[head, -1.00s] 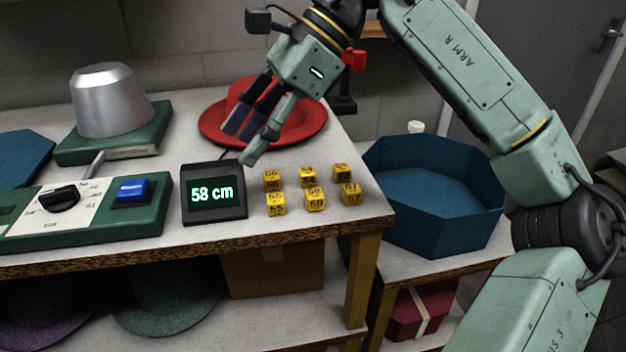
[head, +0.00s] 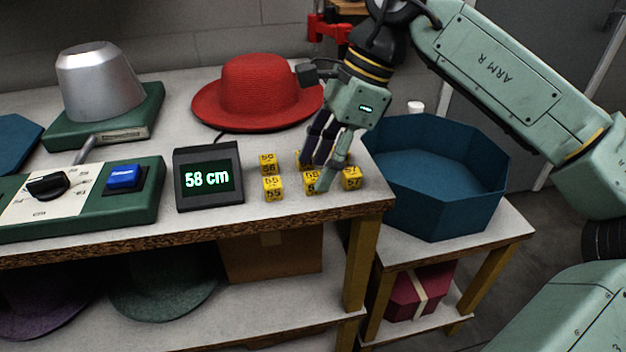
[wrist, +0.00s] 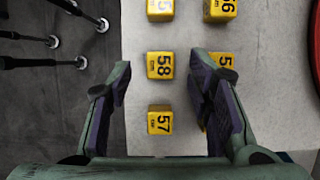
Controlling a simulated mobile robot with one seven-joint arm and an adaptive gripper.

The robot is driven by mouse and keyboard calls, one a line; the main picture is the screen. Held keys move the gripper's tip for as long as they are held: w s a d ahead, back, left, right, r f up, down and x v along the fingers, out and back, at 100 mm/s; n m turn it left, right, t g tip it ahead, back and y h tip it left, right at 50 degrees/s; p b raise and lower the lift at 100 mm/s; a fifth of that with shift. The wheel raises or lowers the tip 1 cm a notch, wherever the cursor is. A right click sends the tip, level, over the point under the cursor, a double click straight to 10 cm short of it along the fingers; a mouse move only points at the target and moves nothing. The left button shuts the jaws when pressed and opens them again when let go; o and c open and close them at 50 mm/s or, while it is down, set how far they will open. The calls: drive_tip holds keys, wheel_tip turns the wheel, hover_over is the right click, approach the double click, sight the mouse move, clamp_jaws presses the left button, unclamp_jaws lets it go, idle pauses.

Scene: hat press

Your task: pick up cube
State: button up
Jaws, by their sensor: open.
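Several yellow number cubes stand in two rows on the table's right end. The cube marked 58 (wrist: 160,65) lies between my fingertips in the wrist view; in the head view the same cube (head: 311,186) is partly covered by a finger. My gripper (head: 320,172) is open, pointing down over it; I cannot tell whether the tips are beside the cube or just above it. The wrist view also shows my gripper (wrist: 160,75) with cube 57 (wrist: 159,120) nearer and cube 55 (wrist: 160,9) farther. Cubes at the back are partly hidden by my fingers. The display (head: 209,177) reads 58 cm.
A red hat (head: 255,92) lies behind the cubes. A control panel with a blue button (head: 125,177) and a metal hat block (head: 98,82) stand left. A blue octagonal box (head: 440,215) sits on a lower stand beyond the table's right edge.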

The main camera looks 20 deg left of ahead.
drive_tip(key=shift+x, duration=0.9)
drive_tip(key=shift+r, duration=0.1)
drive_tip(key=shift+c, duration=0.2)
drive_tip(key=c, duration=0.8)
